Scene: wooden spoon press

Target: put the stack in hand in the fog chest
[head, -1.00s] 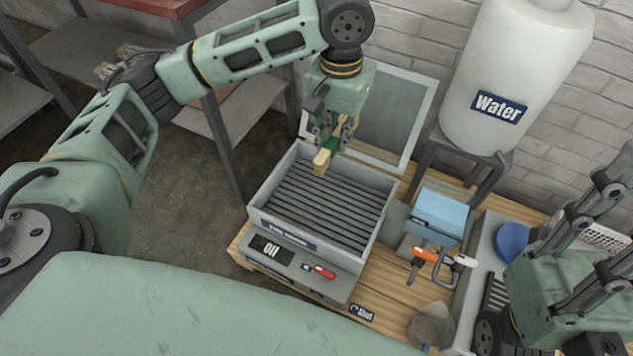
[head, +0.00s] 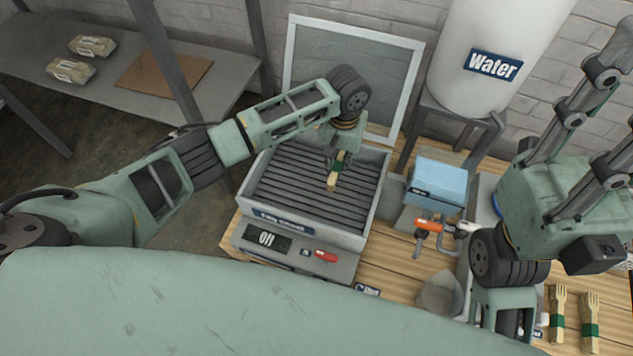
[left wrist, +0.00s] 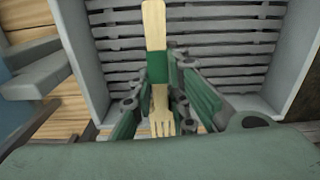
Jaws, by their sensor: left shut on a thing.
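My left gripper (head: 340,160) is shut on a stack of pale wooden forks (head: 333,183) with a green band. The stack hangs over the slatted floor of the fog chest (head: 262,217), a grey open-topped box. Its glazed lid (head: 348,70) stands raised at the back. The left wrist view shows the fork stack (left wrist: 155,24) in the gripper (left wrist: 158,100), tines towards the camera, with slats behind. I cannot tell whether the stack touches the slats. My right gripper (head: 618,95) is at the far right, its fingers apart and empty; one finger runs off the picture.
To the right are a blue-topped box (head: 437,180), an orange-handled tool (head: 430,226) and a water tank (head: 500,60). Banded forks (head: 589,320) lie at bottom right. Wrapped packs (head: 92,46) sit on the left shelf.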

